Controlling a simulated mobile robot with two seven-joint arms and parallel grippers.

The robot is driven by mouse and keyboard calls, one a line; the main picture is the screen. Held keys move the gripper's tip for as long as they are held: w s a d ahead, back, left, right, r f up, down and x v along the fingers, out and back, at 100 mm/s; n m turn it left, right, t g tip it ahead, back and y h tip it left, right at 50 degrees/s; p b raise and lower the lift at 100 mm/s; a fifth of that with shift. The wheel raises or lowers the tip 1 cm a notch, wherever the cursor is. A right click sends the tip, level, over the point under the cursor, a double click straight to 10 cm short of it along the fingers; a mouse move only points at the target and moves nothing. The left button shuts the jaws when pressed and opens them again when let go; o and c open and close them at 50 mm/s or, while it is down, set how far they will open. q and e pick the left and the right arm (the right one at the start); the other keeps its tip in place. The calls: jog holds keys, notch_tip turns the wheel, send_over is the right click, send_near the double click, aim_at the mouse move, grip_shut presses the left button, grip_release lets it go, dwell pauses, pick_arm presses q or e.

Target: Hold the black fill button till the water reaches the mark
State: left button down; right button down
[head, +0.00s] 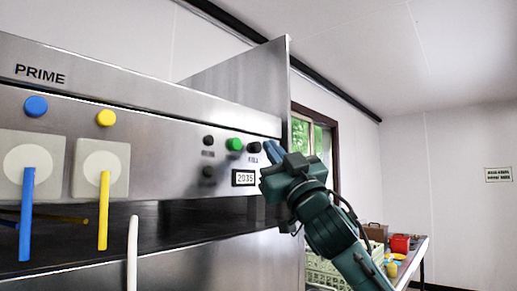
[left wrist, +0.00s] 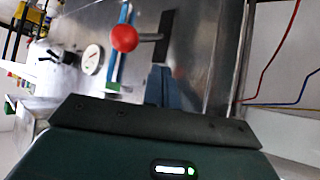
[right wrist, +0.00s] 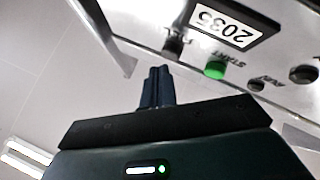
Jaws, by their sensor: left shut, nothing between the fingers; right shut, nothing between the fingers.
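The black fill button (head: 253,147) is on the steel panel, right of a green button, above the FILL label. My right gripper (head: 270,149) is shut and empty, its fingertips close to the right of this button. In the right wrist view the fill button (right wrist: 173,46) lies just beyond the shut fingertips (right wrist: 157,72); I cannot tell whether they touch it. My left gripper (left wrist: 160,75) is shut and empty in the left wrist view, by a steel surface, and is outside the head view. I can make out no water or mark in any view.
A display (head: 243,178) reads 2035 below the buttons. The green START button (right wrist: 215,69) is close beside the fill button. A red knob (left wrist: 124,38) and a round gauge (left wrist: 91,58) are near my left gripper. A table (head: 415,262) stands at the right.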

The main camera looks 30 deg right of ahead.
jog(key=shift+s, duration=0.15)
jog(key=s, duration=0.1)
jog(key=s+d, duration=0.1)
jog(key=s, duration=0.1)
jog(key=s+d+b, duration=0.1)
jog(key=shift+s, duration=0.25)
dwell(0.7)
